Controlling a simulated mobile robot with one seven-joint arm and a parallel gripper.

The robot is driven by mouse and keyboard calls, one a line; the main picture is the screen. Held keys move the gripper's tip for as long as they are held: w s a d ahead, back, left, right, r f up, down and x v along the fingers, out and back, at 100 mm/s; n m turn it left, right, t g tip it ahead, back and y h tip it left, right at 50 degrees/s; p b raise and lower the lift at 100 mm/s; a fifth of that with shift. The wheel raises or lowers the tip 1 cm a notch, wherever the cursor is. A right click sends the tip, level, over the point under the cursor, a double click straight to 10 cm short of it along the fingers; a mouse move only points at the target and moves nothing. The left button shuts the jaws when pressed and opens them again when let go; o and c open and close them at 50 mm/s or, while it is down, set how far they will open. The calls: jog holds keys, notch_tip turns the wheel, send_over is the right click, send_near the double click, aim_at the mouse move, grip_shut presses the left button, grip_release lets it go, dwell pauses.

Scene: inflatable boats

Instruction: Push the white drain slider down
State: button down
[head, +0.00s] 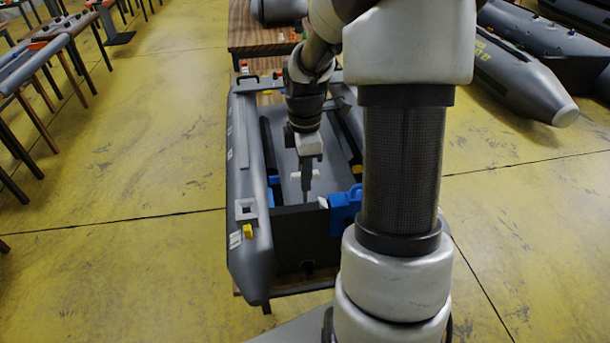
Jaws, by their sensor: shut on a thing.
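My gripper (306,184) points down over the stern of the grey inflatable boat (250,180), just above the top edge of the dark transom board (295,235). Its dark fingers are shut on a small white piece (316,173), which shows as a short bar on both sides of them. This piece looks like the white drain slider, but it is too small to be sure. The fingertips end close to the board's top edge. The lower part of the drain is not visible from here.
A blue bracket (345,210) sits on the transom to the right of my gripper, partly behind my arm. The boat rests on a low wooden table. Another table (262,38) is behind it. More grey boats (525,65) lie at the right.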

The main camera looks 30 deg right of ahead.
jog(key=shift+f, duration=0.1)
jog(key=shift+s+f+b, duration=0.15)
jog(key=shift+f+b, duration=1.35)
jog(key=shift+f, duration=0.85)
jog(key=c, duration=1.6)
grip_release()
jog(key=shift+r, duration=0.15)
notch_tip(320, 180, up, 7)
jog(key=p, duration=0.6)
